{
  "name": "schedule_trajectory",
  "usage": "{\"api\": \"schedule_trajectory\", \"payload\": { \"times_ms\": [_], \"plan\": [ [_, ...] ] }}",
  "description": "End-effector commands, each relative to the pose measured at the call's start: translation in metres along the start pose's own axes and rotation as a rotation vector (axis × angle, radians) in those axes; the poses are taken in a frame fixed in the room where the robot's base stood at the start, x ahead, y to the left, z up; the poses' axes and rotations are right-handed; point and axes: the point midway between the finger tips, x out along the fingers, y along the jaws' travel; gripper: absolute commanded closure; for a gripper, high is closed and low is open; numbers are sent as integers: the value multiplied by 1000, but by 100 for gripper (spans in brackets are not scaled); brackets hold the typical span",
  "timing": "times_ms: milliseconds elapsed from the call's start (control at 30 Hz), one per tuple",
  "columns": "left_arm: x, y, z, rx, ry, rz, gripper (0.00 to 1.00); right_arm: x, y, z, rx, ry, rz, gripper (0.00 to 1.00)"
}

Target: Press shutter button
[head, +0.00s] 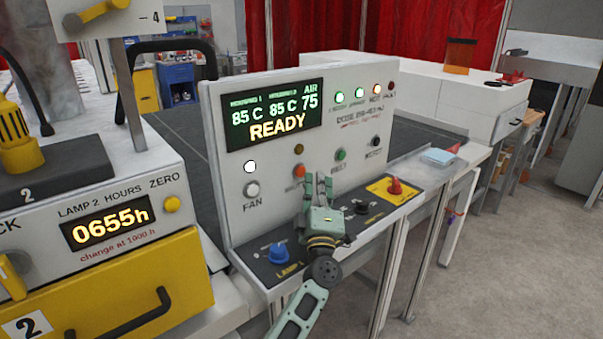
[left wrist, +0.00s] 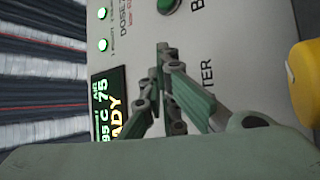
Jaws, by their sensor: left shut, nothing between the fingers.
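The orange-red button (head: 298,171) on the white upright panel (head: 222,150) appears to be the shutter button. It sits below an amber lamp (head: 299,149). My left gripper (head: 318,180) is in front of the panel, its fingertips just right of this button in the head view and partly covering its label. The gripper is shut and empty. In the left wrist view the closed fingers (left wrist: 162,48) point at the panel beside lettering ending in "TER" (left wrist: 207,82); the button is hidden there. I cannot tell whether the fingers touch the panel. My right gripper is not seen.
A FAN button (head: 252,188) is left, and a green BELT button (head: 340,154) right. The display (head: 272,115) reads READY. Below, the sloped console holds a blue knob (head: 278,253) and a red emergency knob (head: 394,185) on yellow. A yellow drawer (head: 120,290) stands at left.

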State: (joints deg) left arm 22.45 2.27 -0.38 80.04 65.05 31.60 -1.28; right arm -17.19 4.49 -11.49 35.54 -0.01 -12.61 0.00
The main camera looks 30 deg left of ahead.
Motion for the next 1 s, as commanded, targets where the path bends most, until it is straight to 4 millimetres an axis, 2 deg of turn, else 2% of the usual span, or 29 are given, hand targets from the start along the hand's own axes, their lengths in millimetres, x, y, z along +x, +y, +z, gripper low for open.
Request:
{"api": "schedule_trajectory", "payload": {
  "times_ms": [1000],
  "plan": [
    [7,-5,-5,0,0,0,100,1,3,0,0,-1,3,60]
  ]
}}
